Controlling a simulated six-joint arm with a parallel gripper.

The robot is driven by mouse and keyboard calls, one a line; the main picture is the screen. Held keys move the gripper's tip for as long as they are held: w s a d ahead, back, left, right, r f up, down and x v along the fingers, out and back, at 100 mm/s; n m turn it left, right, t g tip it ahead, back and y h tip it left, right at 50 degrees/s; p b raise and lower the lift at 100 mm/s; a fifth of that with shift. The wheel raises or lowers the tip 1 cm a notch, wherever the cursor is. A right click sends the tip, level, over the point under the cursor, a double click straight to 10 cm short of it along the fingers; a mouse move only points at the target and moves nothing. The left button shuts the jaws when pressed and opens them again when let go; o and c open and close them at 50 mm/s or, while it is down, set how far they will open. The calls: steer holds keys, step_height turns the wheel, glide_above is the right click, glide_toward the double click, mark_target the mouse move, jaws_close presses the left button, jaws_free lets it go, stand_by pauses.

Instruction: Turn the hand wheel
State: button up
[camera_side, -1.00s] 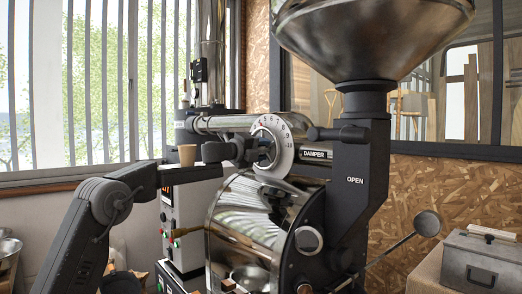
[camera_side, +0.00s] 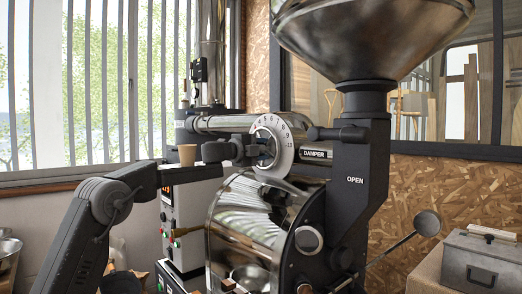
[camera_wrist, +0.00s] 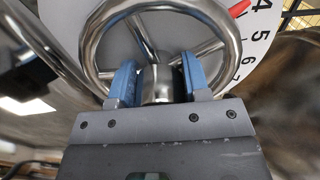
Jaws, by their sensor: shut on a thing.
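The hand wheel (camera_wrist: 222,18) is a chrome ring with spokes, in front of a white numbered dial (camera_wrist: 262,30). A red pointer (camera_wrist: 238,9) shows by the figure 4 in the wrist view. My gripper (camera_wrist: 158,80) has its two blue fingers on either side of the metal hub at the wheel's centre, shut on it. The lower rim is partly hidden by the fingers. In the side view the dial (camera_side: 284,158) faces left beside the DAMPER label, and my gripper (camera_side: 262,148) reaches it from the left. The wheel is mostly hidden there.
The roaster's glossy drum (camera_side: 240,220) lies below, and a steel hopper (camera_side: 375,35) stands above right. A horizontal pipe (camera_side: 225,122) runs behind my gripper. A metal box (camera_side: 480,258) sits at right.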

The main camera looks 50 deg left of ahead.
steer(key=o, duration=1.3)
steer(key=s, duration=1.4)
steer(key=shift+w, duration=0.1)
